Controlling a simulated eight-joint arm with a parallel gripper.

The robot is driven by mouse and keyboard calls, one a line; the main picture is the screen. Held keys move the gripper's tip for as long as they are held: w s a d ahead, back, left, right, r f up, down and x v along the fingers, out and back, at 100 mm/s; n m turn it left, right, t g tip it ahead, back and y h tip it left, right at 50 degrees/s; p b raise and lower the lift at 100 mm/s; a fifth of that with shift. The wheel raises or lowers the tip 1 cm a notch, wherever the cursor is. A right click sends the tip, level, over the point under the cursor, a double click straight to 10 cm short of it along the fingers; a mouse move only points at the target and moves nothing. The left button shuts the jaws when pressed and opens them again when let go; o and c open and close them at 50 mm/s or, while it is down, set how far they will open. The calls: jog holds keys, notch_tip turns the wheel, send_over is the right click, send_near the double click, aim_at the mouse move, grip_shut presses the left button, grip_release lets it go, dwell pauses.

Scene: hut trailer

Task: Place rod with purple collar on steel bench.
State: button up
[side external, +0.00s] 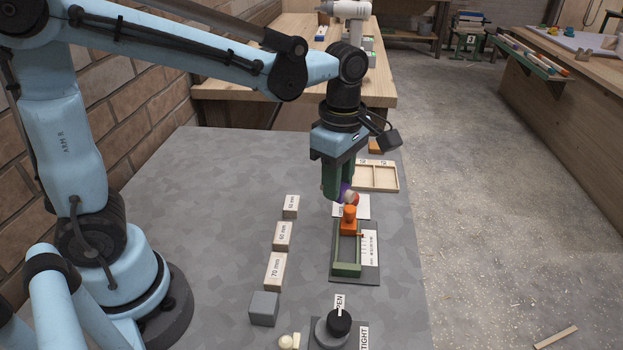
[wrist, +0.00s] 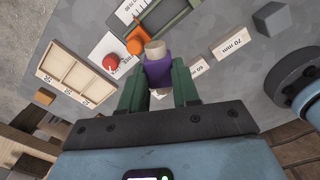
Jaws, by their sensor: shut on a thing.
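The rod with the purple collar is held in my gripper (side external: 338,188). In the wrist view its purple collar (wrist: 159,72) sits between the two green fingers, and its pale wooden end (wrist: 155,50) sticks out beyond them. In the side view the collar (side external: 345,187) is mostly hidden by the fingers. My gripper is shut on the rod and appears to hold it above the bench, just behind the orange part of a green fixture. The grey mottled steel bench (side external: 215,215) spreads below, with wide bare areas.
The green fixture (side external: 347,269) with its orange part (side external: 349,221) and a red knob (wrist: 110,62) on a white card are close by. Labelled wooden blocks (side external: 275,270), a grey cube (side external: 264,309), a black dial (side external: 339,321) and a wooden tray (side external: 383,178) stand around. The bench's left is clear.

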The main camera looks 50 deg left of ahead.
jog(key=w+a+n, duration=0.3)
jog(key=a+n, duration=0.3)
jog(key=a, duration=0.2)
send_over(298, 184)
notch_tip(298, 184, down, 7)
jog(key=shift+f, duration=2.15)
jog(key=shift+f, duration=0.15)
jog(key=o, duration=1)
